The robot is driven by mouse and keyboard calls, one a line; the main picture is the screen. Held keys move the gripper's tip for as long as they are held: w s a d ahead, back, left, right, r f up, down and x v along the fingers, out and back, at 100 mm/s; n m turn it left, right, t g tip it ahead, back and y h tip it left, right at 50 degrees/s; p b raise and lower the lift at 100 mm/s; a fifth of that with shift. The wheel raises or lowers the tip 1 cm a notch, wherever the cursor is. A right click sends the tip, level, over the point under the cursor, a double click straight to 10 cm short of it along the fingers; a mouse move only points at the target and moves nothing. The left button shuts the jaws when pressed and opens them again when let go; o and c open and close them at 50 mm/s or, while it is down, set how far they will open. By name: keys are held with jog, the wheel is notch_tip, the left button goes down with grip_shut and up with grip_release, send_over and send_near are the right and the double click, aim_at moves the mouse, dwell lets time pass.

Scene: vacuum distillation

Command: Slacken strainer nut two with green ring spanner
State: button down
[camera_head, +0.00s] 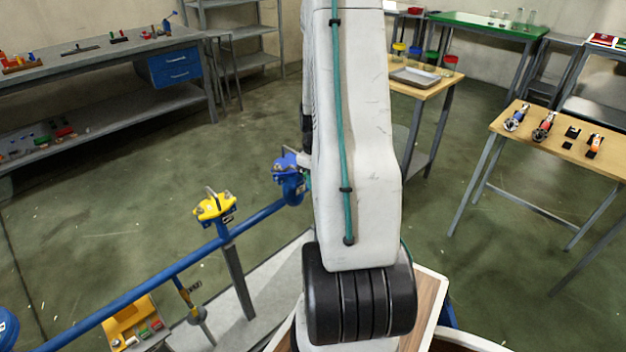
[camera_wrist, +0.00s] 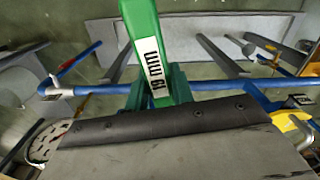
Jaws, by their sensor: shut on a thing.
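The green ring spanner (camera_wrist: 152,45) fills the top middle of the wrist view, with a white size label on its shank. My gripper (camera_wrist: 160,90) is shut on it near the bottom of the visible shank. The spanner's far end runs out of the picture, so I cannot see whether its ring sits on a nut. In the head view my arm hides the gripper and spanner. A blue fitting (camera_head: 287,164) and a yellow fitting (camera_head: 214,207) sit along the blue pipe (camera_head: 150,287). I cannot tell which holds strainer nut two.
A round white gauge (camera_wrist: 46,142) shows at the wrist view's lower left, and a yellow part (camera_wrist: 290,122) at its right. A wooden table (camera_head: 570,140) with tools stands at right. A grey bench (camera_head: 100,62) stands at left. Open floor lies between.

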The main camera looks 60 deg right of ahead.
jog(key=d+n, duration=0.1)
jog(key=d, duration=0.1)
jog(key=shift+d+n, duration=0.35)
jog(key=shift+n, duration=0.05)
jog(key=d+n, duration=0.2)
jog(key=d, duration=0.1)
jog(key=shift+w, duration=0.35)
jog(key=shift+a, duration=0.1)
jog(key=shift+s+a, duration=0.1)
jog(key=shift+a, duration=0.1)
jog(key=shift+r, duration=0.1)
